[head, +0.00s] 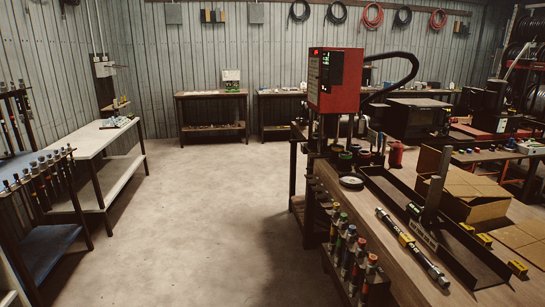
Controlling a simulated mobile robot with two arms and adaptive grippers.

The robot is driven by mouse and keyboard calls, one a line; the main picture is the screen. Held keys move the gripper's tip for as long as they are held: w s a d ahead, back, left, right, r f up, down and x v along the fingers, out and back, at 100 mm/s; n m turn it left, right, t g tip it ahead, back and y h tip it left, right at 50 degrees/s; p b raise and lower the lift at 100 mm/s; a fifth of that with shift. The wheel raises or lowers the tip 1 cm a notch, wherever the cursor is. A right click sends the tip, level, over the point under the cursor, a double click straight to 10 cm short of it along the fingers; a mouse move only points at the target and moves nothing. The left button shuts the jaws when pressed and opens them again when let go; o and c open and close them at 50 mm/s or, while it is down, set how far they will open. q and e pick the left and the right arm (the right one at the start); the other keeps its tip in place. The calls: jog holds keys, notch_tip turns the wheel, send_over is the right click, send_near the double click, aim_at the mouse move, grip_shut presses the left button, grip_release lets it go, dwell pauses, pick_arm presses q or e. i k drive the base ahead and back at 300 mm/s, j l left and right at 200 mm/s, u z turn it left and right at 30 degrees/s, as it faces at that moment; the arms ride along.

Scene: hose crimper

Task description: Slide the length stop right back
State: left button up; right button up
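The red hose crimper (347,82) with a lit display stands on the workbench (405,262) at the right. A long dark channel tray (478,262) runs from near the crimper toward the lower right. A dark upright plate (437,185) with a foot rises from the tray's near side, about midway along; it looks like the length stop, but I cannot be certain. A rod-like piece with silver and yellow parts (410,245) lies on the bench beside the tray. Neither of my grippers is in view.
Open cardboard boxes (470,200) stand behind the tray. Small yellow blocks (484,240) sit along the tray's far side. A rack of colour-banded tools (350,250) hangs at the bench's left edge. The concrete floor (200,220) to the left is clear.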

aim_at(426, 216)
jog(key=i+j+z, duration=0.2)
jog(key=z, duration=0.25)
jog(key=i+j+z, duration=0.25)
jog(key=z, duration=0.25)
jog(key=j, duration=0.1)
